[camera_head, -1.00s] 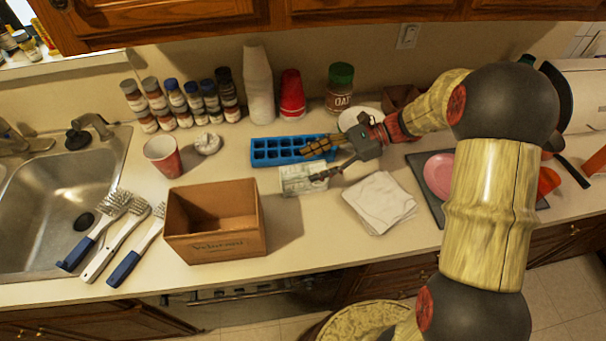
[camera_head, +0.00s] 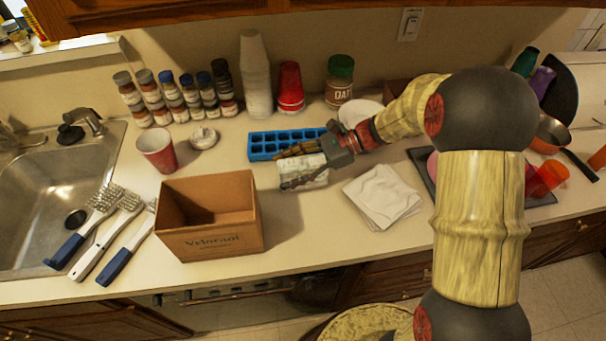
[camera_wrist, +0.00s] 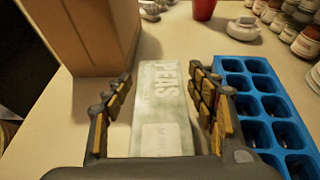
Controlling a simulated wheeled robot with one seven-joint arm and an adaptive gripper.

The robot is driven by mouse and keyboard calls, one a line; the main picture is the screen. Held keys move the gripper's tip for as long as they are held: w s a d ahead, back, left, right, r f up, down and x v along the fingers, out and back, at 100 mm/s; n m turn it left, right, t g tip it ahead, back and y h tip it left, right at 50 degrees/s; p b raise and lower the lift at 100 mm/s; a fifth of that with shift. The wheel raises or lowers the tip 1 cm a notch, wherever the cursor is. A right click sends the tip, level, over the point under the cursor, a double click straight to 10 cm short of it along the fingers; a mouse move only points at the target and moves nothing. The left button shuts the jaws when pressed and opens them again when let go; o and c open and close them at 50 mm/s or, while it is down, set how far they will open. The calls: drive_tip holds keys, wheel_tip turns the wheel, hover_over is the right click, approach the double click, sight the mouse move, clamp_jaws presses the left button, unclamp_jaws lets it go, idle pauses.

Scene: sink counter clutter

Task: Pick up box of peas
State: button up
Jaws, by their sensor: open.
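The box of peas (camera_wrist: 163,100) is pale green and white with "PEAS" lettering. In the wrist view it lies between the two fingers of my gripper (camera_wrist: 160,105), which is open, with a finger on each side. In the head view the box (camera_head: 303,172) lies on the counter in front of the blue ice tray, partly hidden by my gripper (camera_head: 297,166). The fingers are around the box; I cannot tell whether either one touches it.
A blue ice tray (camera_head: 284,143) is just behind the box, close to one finger. An open cardboard box (camera_head: 210,240) stands at left. A stack of white napkins (camera_head: 382,197) lies to the right. Bare counter separates the cardboard box from the napkins.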

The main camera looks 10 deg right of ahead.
drive_tip(key=shift+c, duration=0.6)
clamp_jaws()
